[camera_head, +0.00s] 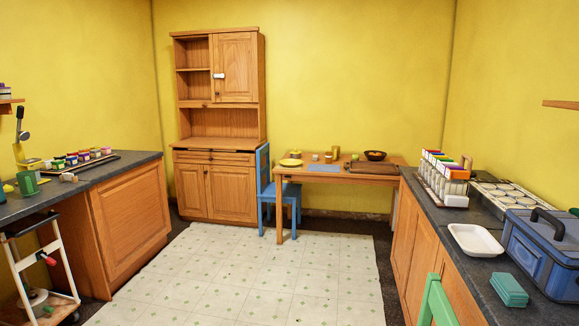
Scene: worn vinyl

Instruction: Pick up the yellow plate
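A yellow plate (290,162) lies near the left end of a wooden table (340,176) at the back of the room. It is small and far off in the head view. A small yellow item seems to sit at or just behind it, too small to make out. Neither of my grippers is in view.
A blue chair (265,190) stands at the table's left end, close to the plate. A wooden cupboard (232,190) is left of it. Dark-topped counters run along the left (130,165) and right (425,215). The pale vinyl floor (250,275) between is clear. A green chair back (437,300) shows at lower right.

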